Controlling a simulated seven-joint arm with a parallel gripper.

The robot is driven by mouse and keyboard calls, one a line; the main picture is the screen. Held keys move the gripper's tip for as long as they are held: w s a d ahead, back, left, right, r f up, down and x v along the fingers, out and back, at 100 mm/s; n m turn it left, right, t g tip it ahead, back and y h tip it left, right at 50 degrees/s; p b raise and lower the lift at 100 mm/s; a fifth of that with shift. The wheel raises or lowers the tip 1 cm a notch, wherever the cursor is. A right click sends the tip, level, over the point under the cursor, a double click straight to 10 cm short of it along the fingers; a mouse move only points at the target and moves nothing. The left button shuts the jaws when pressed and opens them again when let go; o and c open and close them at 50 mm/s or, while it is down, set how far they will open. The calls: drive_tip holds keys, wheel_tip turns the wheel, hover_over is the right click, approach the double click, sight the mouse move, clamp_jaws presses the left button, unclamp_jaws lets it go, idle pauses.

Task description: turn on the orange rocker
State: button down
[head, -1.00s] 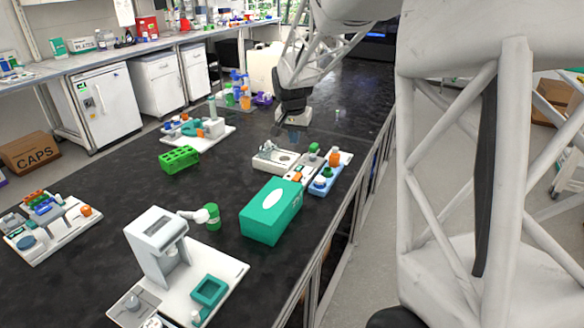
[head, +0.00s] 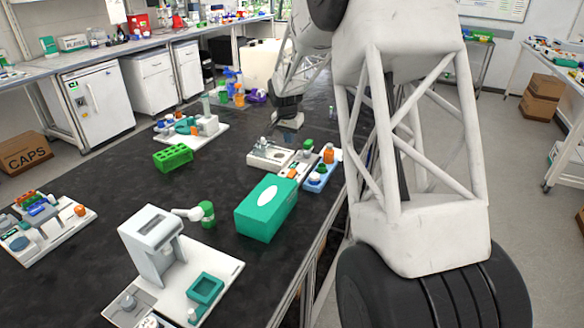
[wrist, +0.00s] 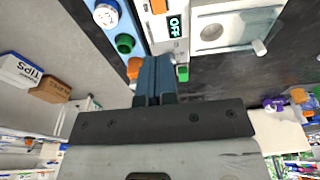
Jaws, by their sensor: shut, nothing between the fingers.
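The orange rocker (head: 292,173) is a small orange patch on a white panel on the black bench. In the wrist view the rocker (wrist: 158,6) is at the top edge, partly cut off, beside a small display (wrist: 175,25) that reads OFF in green. My gripper (wrist: 156,62) has its blue fingers together with nothing between them. The fingertips appear just below the display in the wrist view, apart from the rocker. In the head view my gripper (head: 287,124) is over the bench behind the panel; its fingertips are hard to make out.
A white device with a round dish (head: 270,155) stands left of the panel. A green post (head: 308,146) stands behind. A teal box (head: 266,210) is in front.

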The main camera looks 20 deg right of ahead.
sight(292, 171)
drive_tip(key=shift+f, duration=0.15)
drive_tip(key=f, duration=0.4)
drive_tip(key=w+d+f, duration=0.1)
drive_tip(key=f, duration=0.8)
drive_tip(key=shift+w+d+f, duration=0.25)
drive_tip(key=shift+d+f, duration=0.05)
idle(0.4)
